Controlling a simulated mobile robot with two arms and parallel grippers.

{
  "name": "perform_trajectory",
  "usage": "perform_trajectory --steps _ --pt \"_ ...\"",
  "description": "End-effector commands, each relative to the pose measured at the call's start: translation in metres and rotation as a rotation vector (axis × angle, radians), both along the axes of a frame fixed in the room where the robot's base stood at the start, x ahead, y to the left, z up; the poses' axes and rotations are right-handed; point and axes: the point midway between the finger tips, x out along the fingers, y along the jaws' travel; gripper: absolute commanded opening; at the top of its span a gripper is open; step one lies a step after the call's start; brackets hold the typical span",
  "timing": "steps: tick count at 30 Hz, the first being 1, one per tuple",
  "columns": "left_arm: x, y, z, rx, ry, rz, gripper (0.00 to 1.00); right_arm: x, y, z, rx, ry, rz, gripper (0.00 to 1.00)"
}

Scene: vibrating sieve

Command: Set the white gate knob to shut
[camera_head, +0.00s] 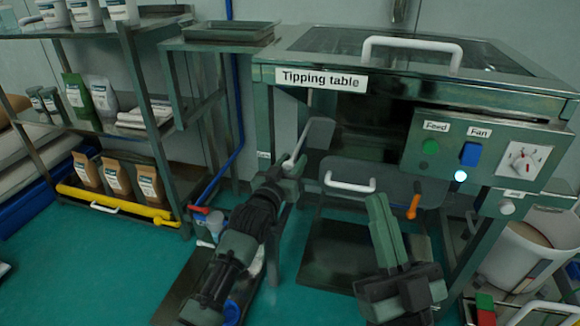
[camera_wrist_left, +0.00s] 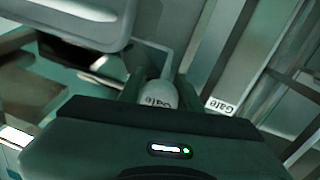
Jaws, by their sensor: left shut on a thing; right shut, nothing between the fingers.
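The white gate knob (camera_wrist_left: 158,95) shows in the left wrist view, with the word Gate on it, upside down there. My left gripper (camera_head: 290,168) is at the left front leg of the tipping table (camera_head: 410,72). It is shut on the knob, one finger on each side, and the fingers hide part of it. A small Gate label (camera_wrist_left: 221,106) is on the frame beside it; a small label (camera_head: 263,155) also shows on the left leg in the head view. My right gripper (camera_head: 380,205) is shut and empty, pointing up in front of the table.
A control panel (camera_head: 475,150) with a green Feed button, a blue Fan switch and a dial is at the right. A white handle (camera_head: 350,185) and an orange handle (camera_head: 414,205) are near my right gripper. A shelf (camera_head: 110,130) with bags stands left.

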Motion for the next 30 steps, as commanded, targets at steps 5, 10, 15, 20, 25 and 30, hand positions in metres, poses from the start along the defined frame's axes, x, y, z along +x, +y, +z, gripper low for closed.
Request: perform_trajectory --steps 5,10,15,20,25,30 --pt "0.002 -0.003 -0.001 0.0 0.003 -0.002 0.0 0.002 0.0 -0.002 -0.004 0.014 0.0 0.0" --pt "0.002 -0.002 -0.001 0.001 0.002 -0.002 0.0 0.001 0.0 -0.002 -0.004 0.013 0.0 0.0" --pt "0.002 -0.002 -0.001 0.0 0.001 -0.001 0.54 0.001 0.0 -0.002 -0.004 0.013 0.0 0.0" --pt "0.002 -0.002 -0.001 0.001 0.002 -0.001 0.54 0.001 0.0 -0.002 -0.003 0.012 -0.001 0.0" --pt "0.0 0.0 -0.001 0.001 0.003 0.0 0.54 0.003 0.001 -0.002 -0.007 0.023 -0.001 0.0" --pt "-0.013 0.005 -0.001 0.001 0.004 -0.001 0.54 0.018 0.002 -0.022 -0.045 0.157 -0.007 0.0"
